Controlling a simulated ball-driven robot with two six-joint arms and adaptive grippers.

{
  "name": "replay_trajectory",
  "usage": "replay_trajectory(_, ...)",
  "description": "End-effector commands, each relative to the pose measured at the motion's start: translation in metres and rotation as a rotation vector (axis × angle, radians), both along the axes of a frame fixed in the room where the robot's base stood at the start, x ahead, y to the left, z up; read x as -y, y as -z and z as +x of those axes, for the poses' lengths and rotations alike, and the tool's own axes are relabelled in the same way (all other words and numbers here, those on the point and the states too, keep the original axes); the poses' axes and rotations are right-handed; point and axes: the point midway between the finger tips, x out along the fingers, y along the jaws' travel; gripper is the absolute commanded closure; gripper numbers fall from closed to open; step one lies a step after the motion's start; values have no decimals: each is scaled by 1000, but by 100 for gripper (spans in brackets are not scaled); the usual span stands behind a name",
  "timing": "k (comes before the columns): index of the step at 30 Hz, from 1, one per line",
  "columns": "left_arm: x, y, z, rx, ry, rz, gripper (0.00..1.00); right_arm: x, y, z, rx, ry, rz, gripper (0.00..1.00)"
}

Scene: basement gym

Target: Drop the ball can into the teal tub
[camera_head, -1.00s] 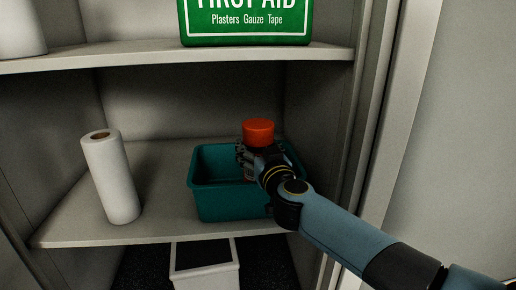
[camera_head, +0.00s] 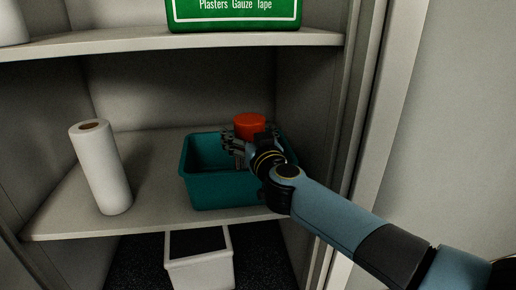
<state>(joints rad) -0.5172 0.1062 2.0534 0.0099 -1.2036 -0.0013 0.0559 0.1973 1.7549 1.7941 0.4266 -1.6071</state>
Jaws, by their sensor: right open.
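The ball can shows its red-orange lid (camera_head: 250,123) above my right gripper. Its body is mostly hidden behind the gripper and inside the teal tub (camera_head: 222,190). The tub stands on the middle shelf of the cabinet. My right gripper (camera_head: 240,145) is over the tub's opening, open, with its fingers beside the can just below the lid. Whether the can rests on the tub's floor is hidden. My left gripper is not in view.
A white paper roll (camera_head: 100,168) stands left of the tub on the shelf (camera_head: 150,215). A green first aid box (camera_head: 235,14) sits on the upper shelf (camera_head: 190,44). A white bin (camera_head: 200,272) stands below. The cabinet's right side is close to my arm.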

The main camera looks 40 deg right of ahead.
Motion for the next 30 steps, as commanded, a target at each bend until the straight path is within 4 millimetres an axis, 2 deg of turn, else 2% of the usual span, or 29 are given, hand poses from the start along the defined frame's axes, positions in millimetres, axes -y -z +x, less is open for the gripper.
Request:
replay_trajectory(6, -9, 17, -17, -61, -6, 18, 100, -19, -4, -47, -1, 0, 0, 5)
replay_trajectory(12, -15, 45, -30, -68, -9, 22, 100, -36, -1, -87, -2, 1, 1, 5)
replay_trajectory(18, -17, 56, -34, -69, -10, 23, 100, -44, 0, -108, 0, 0, 0, 5)
replay_trajectory(23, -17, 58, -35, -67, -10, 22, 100, -49, 2, -111, -5, -21, -1, 5)
replay_trajectory(26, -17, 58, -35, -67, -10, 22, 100, -72, 18, -112, -46, -140, -2, 5)
replay_trajectory(29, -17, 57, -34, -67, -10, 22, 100, -115, 65, -126, -194, -360, 22, 5)
replay_trajectory(30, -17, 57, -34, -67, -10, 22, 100, -133, 93, -140, -300, -451, 43, 5)
